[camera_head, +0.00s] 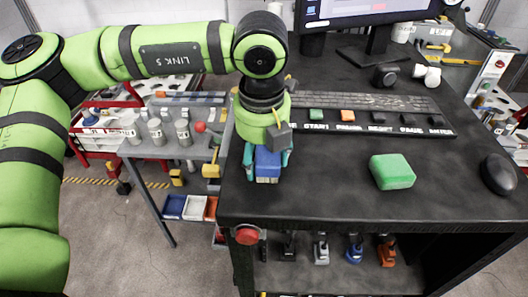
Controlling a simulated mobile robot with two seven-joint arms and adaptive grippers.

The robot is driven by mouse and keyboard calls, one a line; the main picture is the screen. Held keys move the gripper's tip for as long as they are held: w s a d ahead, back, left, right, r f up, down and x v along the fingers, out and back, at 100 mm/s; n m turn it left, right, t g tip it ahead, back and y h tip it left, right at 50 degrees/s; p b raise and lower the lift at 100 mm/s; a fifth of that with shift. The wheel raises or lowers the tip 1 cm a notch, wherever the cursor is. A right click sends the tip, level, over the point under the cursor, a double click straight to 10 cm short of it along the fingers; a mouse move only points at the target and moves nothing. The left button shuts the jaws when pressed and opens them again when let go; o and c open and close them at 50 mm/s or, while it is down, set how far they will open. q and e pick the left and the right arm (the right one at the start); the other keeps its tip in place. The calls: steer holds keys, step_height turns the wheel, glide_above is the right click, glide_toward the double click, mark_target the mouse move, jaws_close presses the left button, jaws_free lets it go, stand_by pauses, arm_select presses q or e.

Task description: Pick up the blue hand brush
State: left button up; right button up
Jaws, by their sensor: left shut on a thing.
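The blue hand brush (267,166) is at the left end of the black desk (330,200), below my left gripper (267,160). The left gripper points down and its teal fingers are shut on the brush from both sides. The gripper body hides the top of the brush. I cannot tell whether the brush touches the desk or hangs just above it. My right gripper is not in view.
A green block (392,171) and a black mouse (499,174) lie to the right on the desk. A keyboard (360,102) and labelled button panel (375,120) lie behind. A monitor (345,8) stands at the back. The desk's front middle is clear.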

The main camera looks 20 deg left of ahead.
mark_target(263, 148)
arm_select(q)
steer(key=shift+r+p, duration=0.35)
steer(key=shift+w+r+b, duration=0.1)
steer(key=shift+b, duration=0.25)
step_height(263, 148, up, 3)
steer(key=shift+r+b, duration=0.15)
steer(key=shift+b, duration=0.9)
steer(key=d+r+b, duration=0.2)
steer(key=d+r, duration=0.5)
steer(key=d, duration=0.4)
steer(key=shift+s+d+r+b, duration=0.15)
steer(key=shift+s+d+b, duration=0.1)
steer(key=shift+d+b, duration=0.15)
steer(key=shift+o, duration=1)
steer(key=shift+a, duration=0.1)
steer(key=shift+c, duration=0.2)
